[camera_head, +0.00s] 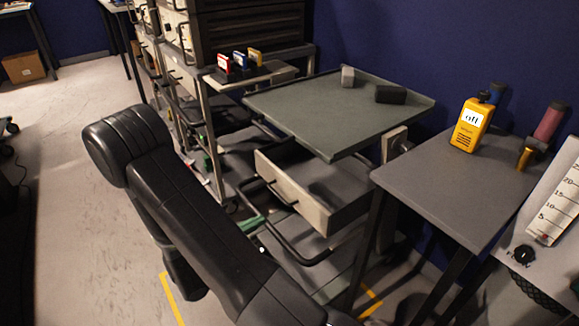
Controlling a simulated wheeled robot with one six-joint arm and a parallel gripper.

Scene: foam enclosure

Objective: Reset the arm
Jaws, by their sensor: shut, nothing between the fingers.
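My black arm (200,220) reaches from the bottom middle up to a rounded joint (127,145) at the left, over the light floor. A dark part of it shows below the long link. My gripper is not in view; the arm's links may hide its end.
An open drawer (290,192) juts from the cart under the green-grey tray (300,112), which bears two small blocks. A yellow device (472,124) reading "off" stands on the grey table (440,187) at right. A flow meter panel (556,205) is at the right edge. Floor (75,200) at left is clear.

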